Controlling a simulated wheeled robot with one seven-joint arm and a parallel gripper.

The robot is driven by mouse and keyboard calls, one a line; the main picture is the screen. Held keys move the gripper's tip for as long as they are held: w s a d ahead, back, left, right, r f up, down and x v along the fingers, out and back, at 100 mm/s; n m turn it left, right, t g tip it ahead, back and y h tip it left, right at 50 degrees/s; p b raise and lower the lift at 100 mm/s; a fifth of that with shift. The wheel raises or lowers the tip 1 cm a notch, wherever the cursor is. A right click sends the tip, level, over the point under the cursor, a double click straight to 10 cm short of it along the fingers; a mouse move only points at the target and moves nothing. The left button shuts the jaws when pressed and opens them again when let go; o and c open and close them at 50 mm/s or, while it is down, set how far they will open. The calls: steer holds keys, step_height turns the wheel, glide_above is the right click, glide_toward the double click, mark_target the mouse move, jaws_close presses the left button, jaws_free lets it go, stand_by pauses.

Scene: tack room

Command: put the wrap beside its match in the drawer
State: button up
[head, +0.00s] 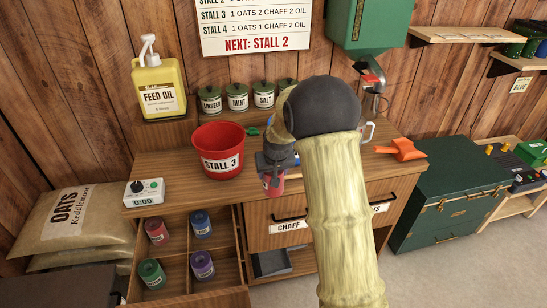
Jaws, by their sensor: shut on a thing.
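My gripper (273,168) points down in front of the bench's front edge, to the right of the open drawer. It is shut on a red wrap (272,187), whose upper part the gripper hides. The open drawer (188,262) at the lower left is split into compartments. A red wrap (157,231) stands at its back left and a blue wrap (201,224) at its back right. A green wrap (151,273) is at the front left and a purple wrap (202,265) at the front right.
A red STALL 3 bucket (219,150) stands on the bench left of my gripper. An orange scoop (401,150) lies at right. A green trunk (445,197) stands beyond. My arm hides part of the bench.

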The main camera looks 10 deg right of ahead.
steer(key=s+f, duration=0.7)
steer(key=f, duration=0.3)
steer(key=s+f, duration=0.6)
steer(key=f, duration=0.5)
steer(key=shift+s+d, duration=0.4)
steer(key=shift+f, duration=0.15)
steer(key=shift+s+a, duration=0.1)
